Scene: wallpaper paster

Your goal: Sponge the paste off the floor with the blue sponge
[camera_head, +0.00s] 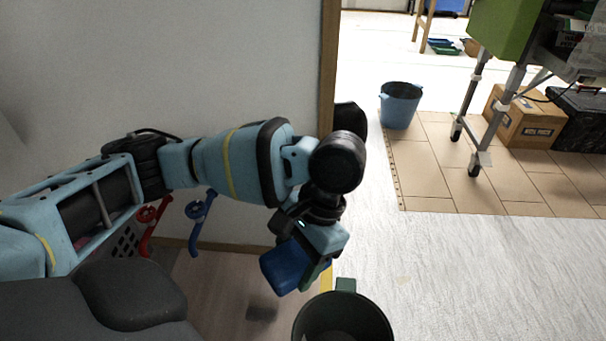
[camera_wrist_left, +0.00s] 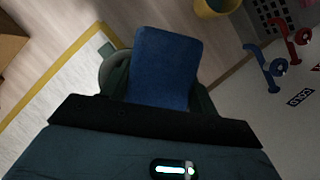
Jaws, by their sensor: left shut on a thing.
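My left gripper (camera_head: 308,270) is shut on the blue sponge (camera_head: 282,265) and holds it in the air above the floor, just left of a dark green bucket (camera_head: 345,297). In the left wrist view the blue sponge (camera_wrist_left: 167,62) sticks out from between the fingers, with the bucket (camera_wrist_left: 106,70) partly hidden behind it. A faint yellowish patch, perhaps paste, shows on the pale floor (camera_head: 480,270) right of the bucket; I cannot tell for sure. My right gripper is not in view.
A blue bucket (camera_head: 400,105), a wheeled table leg (camera_head: 497,110) and a cardboard box (camera_head: 525,117) stand farther back.

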